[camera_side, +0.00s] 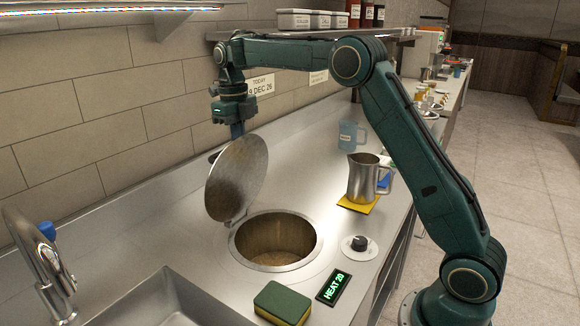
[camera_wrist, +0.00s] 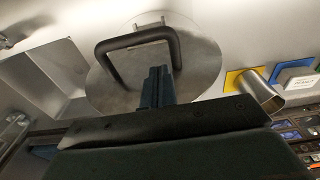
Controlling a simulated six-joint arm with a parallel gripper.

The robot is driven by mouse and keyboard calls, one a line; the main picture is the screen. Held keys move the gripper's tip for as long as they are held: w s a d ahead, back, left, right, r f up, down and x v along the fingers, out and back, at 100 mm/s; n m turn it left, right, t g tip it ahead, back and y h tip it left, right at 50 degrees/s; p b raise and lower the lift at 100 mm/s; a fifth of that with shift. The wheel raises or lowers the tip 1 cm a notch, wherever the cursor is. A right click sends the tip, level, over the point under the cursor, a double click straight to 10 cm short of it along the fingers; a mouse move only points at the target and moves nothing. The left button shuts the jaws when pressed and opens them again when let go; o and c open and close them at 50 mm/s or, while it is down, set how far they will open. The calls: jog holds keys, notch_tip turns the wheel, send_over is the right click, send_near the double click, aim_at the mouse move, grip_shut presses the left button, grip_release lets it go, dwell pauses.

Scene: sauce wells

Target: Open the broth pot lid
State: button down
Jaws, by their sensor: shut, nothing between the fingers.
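The broth pot lid (camera_side: 238,178) is a round metal disc. It stands raised and steeply tilted on its hinge at the left side of the pot. The pot's round opening (camera_side: 276,240) is uncovered, with brownish broth or pot wall inside. My gripper (camera_side: 237,130) points down at the lid's upper edge, on its back side, with the tips partly hidden. In the wrist view, the lid (camera_wrist: 205,70) shows its dark bar handle (camera_wrist: 135,40). My shut, empty fingers (camera_wrist: 159,70) overlap the handle loop; I cannot tell whether they touch the lid.
A metal pitcher (camera_side: 362,178) stands on a yellow mat (camera_side: 358,204) right of the pot, with a blue jug (camera_side: 351,136) behind. The sink (camera_side: 170,300) and tap (camera_side: 40,255) are front left; a tiled wall stands behind.

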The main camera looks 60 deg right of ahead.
jog(key=shift+s+f+t, duration=1.5)
jog(key=shift+s+t, duration=0.5)
jog(key=shift+s, duration=1.6)
jog(key=shift+s+f+t, duration=1.45)
jog(key=shift+s+t, duration=0.55)
jog(key=shift+s, duration=1.55)
jog(key=v, duration=0.9)
jog(key=shift+s+a+f+g, duration=0.35)
jog(key=shift+a+f+g, duration=0.15)
jog(key=shift+f+g, duration=0.25)
jog(key=shift+s+a+f+g, duration=0.3)
jog(key=shift+a+f+g, duration=0.2)
jog(key=shift+f+g, duration=0.2)
jog(key=shift+r, duration=0.1)
jog(key=w+d+r+g, duration=0.2)
jog(key=w+r+g, duration=0.3)
jog(key=w, duration=0.5)
jog(key=shift+w+r, duration=0.2)
jog(key=shift+r, duration=0.85)
